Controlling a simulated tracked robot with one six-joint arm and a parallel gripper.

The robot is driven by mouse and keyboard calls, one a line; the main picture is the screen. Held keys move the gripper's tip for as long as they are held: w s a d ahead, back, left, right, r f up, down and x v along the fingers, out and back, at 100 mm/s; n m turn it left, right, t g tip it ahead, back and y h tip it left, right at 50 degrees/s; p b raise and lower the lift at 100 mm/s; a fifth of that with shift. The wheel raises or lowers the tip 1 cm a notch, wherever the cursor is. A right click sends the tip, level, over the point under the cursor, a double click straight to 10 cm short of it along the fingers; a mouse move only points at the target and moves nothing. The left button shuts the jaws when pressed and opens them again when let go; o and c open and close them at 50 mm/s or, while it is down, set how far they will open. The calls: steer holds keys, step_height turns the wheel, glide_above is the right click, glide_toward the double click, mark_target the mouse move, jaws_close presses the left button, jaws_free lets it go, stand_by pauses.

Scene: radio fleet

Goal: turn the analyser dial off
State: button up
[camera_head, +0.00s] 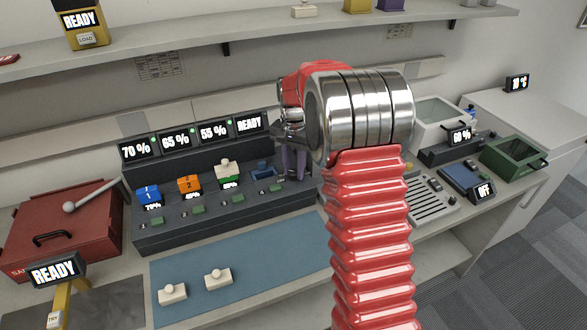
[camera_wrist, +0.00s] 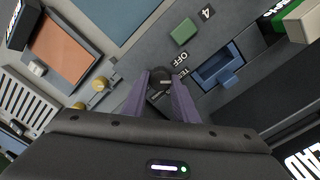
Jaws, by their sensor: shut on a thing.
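My gripper (camera_head: 294,165) reaches down to the right end of the dark charger rack (camera_head: 225,209). In the wrist view its two purple fingers (camera_wrist: 162,88) are closed around a small round black dial (camera_wrist: 160,76) on the rack's panel. The letters OFF and part of a second label, TE, show beside the dial; the fingers cover the rest. I cannot tell clearly which way the dial's mark points. In the head view the dial is hidden behind the fingers. The rack's rightmost display (camera_head: 249,124) reads READY.
An empty blue bay (camera_head: 262,171) and a green button (camera_wrist: 184,31) are close to the fingers. Blue (camera_head: 149,196), orange (camera_head: 189,185) and white-topped green (camera_head: 227,172) packs stand in the other bays. Two brass knobs (camera_wrist: 88,95) lie left of the dial in the wrist view.

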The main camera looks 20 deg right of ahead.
mark_target(293, 171)
steer(key=n, duration=0.4)
steer(key=shift+n, duration=0.4)
steer(key=shift+a+n, duration=0.1)
steer(key=shift+n, duration=1.8)
steer(key=o, duration=1.1)
steer(key=shift+c, duration=0.2)
step_height(293, 171, up, 14)
